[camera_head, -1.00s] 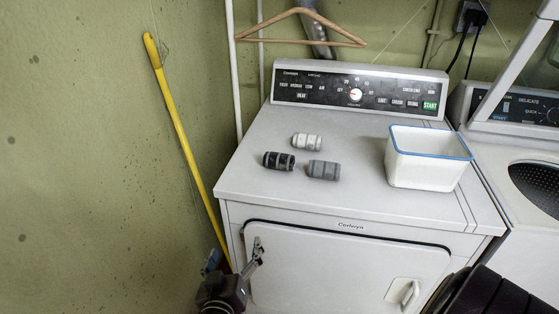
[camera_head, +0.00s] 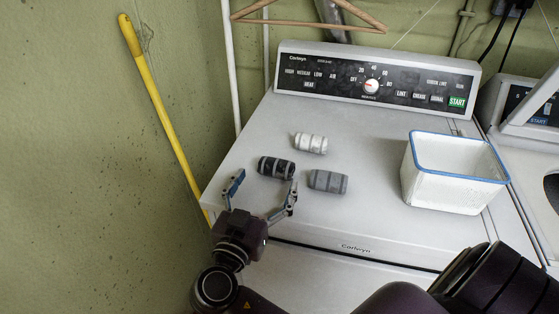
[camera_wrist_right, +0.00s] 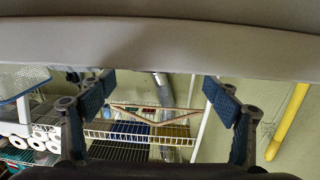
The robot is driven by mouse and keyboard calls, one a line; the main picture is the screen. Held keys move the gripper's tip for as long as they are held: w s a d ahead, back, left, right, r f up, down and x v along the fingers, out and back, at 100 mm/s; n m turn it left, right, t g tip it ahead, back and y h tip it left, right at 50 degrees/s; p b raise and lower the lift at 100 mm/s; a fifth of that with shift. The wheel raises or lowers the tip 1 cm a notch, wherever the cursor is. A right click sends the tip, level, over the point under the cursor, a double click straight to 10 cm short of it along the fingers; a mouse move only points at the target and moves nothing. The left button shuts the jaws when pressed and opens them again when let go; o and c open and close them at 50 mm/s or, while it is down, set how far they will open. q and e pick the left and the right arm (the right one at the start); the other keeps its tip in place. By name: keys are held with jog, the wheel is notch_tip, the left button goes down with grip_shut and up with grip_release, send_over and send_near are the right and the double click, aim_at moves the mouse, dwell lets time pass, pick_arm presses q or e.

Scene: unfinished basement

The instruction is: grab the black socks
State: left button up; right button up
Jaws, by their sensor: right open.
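The black socks (camera_head: 276,167), a dark roll with pale bands, lie on the white dryer top (camera_head: 345,120) in the head view. My right gripper (camera_head: 265,181) is open and empty, with its fingertips just in front of the black socks, one on each side. I cannot tell how high the fingertips are over the top. The right wrist view shows the spread fingers (camera_wrist_right: 160,84) with no socks visible between them. My left gripper is not in view.
A white roll of socks (camera_head: 311,143) lies behind the black socks and a grey roll (camera_head: 328,181) lies to their right, close by. A white basket with a blue rim (camera_head: 455,185) stands further right. A yellow pole (camera_head: 160,105) leans at the left wall.

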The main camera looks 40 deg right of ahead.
aim_at(275, 166)
jog(key=shift+w+d+r+p, duration=0.4)
jog(key=shift+d+r+p, duration=0.15)
jog(key=shift+d, duration=0.15)
jog(key=p+x, duration=0.1)
jog(key=x, duration=0.2)
jog(key=shift+w+d+f, duration=0.15)
jog(key=shift+d+f, duration=0.05)
jog(key=shift+d, duration=0.15)
jog(key=shift+w+d, duration=0.15)
jog(key=shift+f, duration=0.1)
jog(key=c, duration=1.2)
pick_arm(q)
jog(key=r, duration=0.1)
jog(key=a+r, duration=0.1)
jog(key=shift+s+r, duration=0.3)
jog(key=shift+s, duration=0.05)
pick_arm(e)
jog(key=shift+c, duration=0.2)
